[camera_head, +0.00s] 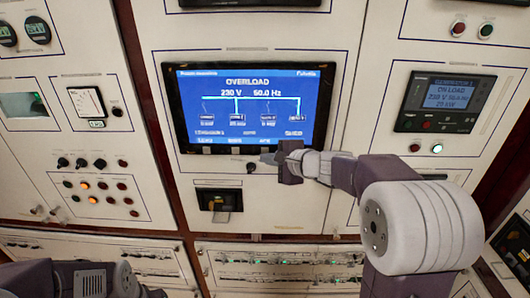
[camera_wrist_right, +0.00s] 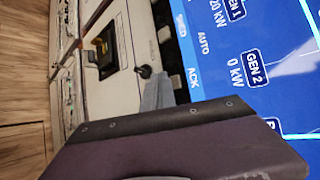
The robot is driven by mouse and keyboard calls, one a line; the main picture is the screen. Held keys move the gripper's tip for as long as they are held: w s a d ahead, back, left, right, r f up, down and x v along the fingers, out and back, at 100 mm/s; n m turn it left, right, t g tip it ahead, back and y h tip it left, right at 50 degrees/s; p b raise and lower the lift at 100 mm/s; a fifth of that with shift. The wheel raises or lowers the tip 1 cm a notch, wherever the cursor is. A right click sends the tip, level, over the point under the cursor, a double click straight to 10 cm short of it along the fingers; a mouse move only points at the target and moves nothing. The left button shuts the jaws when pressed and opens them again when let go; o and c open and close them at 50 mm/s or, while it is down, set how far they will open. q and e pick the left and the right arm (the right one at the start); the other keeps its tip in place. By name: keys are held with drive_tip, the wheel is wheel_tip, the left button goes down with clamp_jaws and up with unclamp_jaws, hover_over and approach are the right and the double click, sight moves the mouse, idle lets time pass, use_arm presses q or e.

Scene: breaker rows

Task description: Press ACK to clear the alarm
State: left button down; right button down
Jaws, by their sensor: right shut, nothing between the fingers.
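The blue alarm screen (camera_head: 250,105) reads OVERLOAD, 230 V and 50.0 Hz. In the right wrist view, the ACK label (camera_wrist_right: 193,78) lies in the screen's lower strip beside AUTO. My right gripper (camera_head: 267,158) is shut and empty at the screen's lower edge, right of its middle. In the right wrist view, its grey fingertip (camera_wrist_right: 156,92) is beside ACK, over the dark bezel. I cannot tell whether it touches the panel. The gripper body hides part of the screen. My left gripper (camera_head: 150,292) shows only partly at the bottom left; its fingers are not clear.
A small black control panel (camera_head: 445,102) with a lit display is on the right. A black switch with a yellow part (camera_head: 219,201) is below the screen, and a small dark knob (camera_head: 251,167) is close to my right fingertips. Buttons with lit lamps (camera_head: 94,200) are on the left.

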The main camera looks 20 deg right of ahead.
drive_tip(key=shift+w, duration=0.1)
idle(0.5)
drive_tip(key=shift+w+d, duration=0.1)
drive_tip(key=shift+w, duration=0.25)
drive_tip(key=shift+w+d, duration=0.15)
drive_tip(key=shift+w, duration=0.2)
idle(0.8)
drive_tip(key=shift+s, duration=0.1)
drive_tip(key=shift+s+a+b, duration=0.25)
drive_tip(key=shift+s+b, duration=0.35)
drive_tip(key=shift+s, duration=0.1)
